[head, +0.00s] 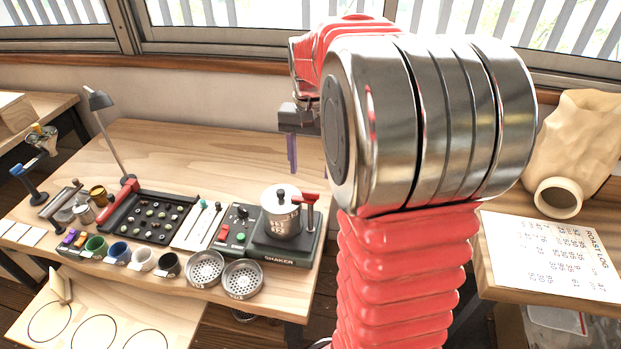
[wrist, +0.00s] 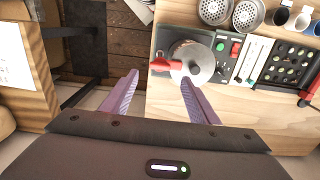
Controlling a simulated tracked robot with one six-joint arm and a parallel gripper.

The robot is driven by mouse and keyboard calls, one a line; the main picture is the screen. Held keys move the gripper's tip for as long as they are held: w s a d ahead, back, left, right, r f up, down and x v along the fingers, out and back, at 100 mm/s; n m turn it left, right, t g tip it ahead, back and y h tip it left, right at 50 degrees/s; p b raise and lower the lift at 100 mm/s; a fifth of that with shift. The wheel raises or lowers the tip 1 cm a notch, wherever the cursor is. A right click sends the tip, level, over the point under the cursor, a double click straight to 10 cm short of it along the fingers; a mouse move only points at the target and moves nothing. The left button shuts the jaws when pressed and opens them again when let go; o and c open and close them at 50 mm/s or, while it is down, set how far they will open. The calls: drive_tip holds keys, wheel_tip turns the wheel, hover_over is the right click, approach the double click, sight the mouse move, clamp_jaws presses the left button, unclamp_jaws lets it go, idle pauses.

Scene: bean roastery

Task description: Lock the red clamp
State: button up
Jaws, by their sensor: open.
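The red clamp (head: 307,198) is a red lever on a post at the right side of the shaker (head: 285,247). A metal canister (head: 281,212) with a dark knob stands on the shaker beside it. In the wrist view the red clamp (wrist: 165,65) lies beyond and between my fingertips, pointing left from the canister (wrist: 192,62). My gripper (head: 291,152) has purple fingers, is open and empty, and appears above the shaker in the head view. In the wrist view my gripper (wrist: 160,76) shows both fingers apart. I cannot tell whether the clamp is locked.
The shaker's panel has a red and a green button (head: 240,237). A roast log sheet (head: 548,255) and a sack (head: 575,150) are on the right table.

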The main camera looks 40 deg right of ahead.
wheel_tip(320, 180, up, 6)
idle(0.8)
drive_tip(key=s+a+f+n+t, duration=0.1)
drive_tip(key=s+a+n, duration=0.4)
drive_tip(key=a, duration=0.6)
drive_tip(key=s+a+f+n+t, duration=0.2)
drive_tip(key=s+a+n+t, duration=0.2)
drive_tip(key=s+a, duration=0.5)
drive_tip(key=shift+s+a+n+t, duration=0.3)
drive_tip(key=shift+a+n, duration=0.1)
drive_tip(key=shift+a, duration=0.75)
